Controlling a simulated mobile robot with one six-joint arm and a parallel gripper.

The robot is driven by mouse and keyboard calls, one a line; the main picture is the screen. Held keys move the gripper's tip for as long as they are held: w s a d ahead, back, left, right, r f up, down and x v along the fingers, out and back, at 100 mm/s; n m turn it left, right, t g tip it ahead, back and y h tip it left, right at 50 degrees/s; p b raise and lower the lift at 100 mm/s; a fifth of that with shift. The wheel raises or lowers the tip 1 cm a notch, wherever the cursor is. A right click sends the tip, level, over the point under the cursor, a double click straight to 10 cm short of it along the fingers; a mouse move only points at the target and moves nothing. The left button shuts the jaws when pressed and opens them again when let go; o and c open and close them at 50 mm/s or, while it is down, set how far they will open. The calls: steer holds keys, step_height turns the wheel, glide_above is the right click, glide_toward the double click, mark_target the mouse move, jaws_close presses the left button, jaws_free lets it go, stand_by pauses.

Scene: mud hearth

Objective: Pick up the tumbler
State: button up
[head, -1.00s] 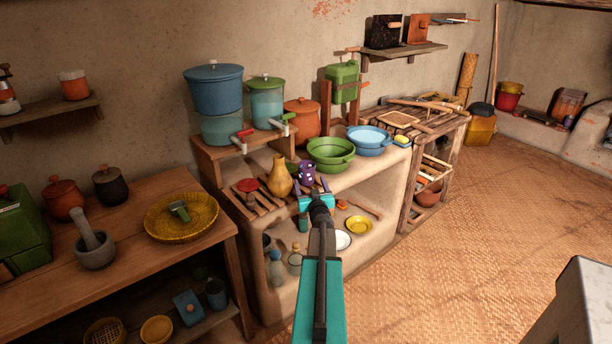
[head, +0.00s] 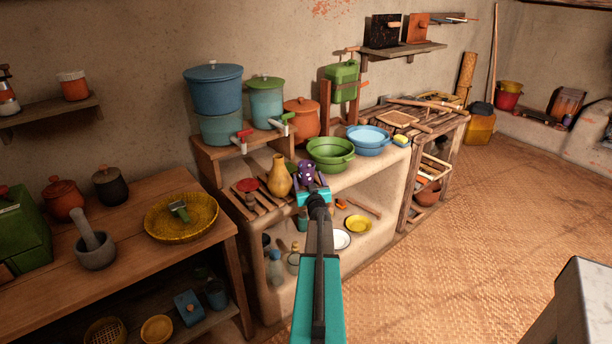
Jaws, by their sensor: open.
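The tumbler (head: 307,170) is purple with pale spots and stands on the mud counter, between the yellow gourd-shaped jug (head: 279,176) and the green basin (head: 330,153). My gripper (head: 309,182) is open, at the end of my arm, right at the tumbler in the picture. Its dark fingers show on either side of the tumbler's lower part. The lower part of the tumbler is hidden by my gripper. I cannot tell whether the fingers touch it.
A blue basin (head: 369,140) sits right of the green one. A slatted rack (head: 265,200) with a red item lies at left. Blue and teal water containers with taps stand behind, beside a clay pot (head: 301,117). Shelves below the counter hold bottles and plates.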

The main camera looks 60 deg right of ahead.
mark_target(305, 162)
steer(key=shift+p+x, duration=0.4)
steer(key=shift+x, duration=1.75)
steer(key=c, duration=1.2)
steer(key=shift+s, duration=0.1)
steer(key=shift+r, duration=0.35)
steer(key=shift+r, duration=1.4)
steer(key=shift+s+d+r+b+v, duration=0.15)
steer(key=shift+s+d+r+v, duration=0.1)
steer(key=shift+v, duration=2.35)
steer(key=shift+s+d+r+b+v, duration=0.1)
steer(key=shift+s+d+r+v, duration=0.15)
steer(key=shift+v, duration=2.35)
steer(key=shift+s+d+r+b+v, duration=0.1)
steer(key=shift+s+r+b+v, duration=0.15)
steer(key=shift+v, duration=2.35)
steer(key=shift+a, duration=0.1)
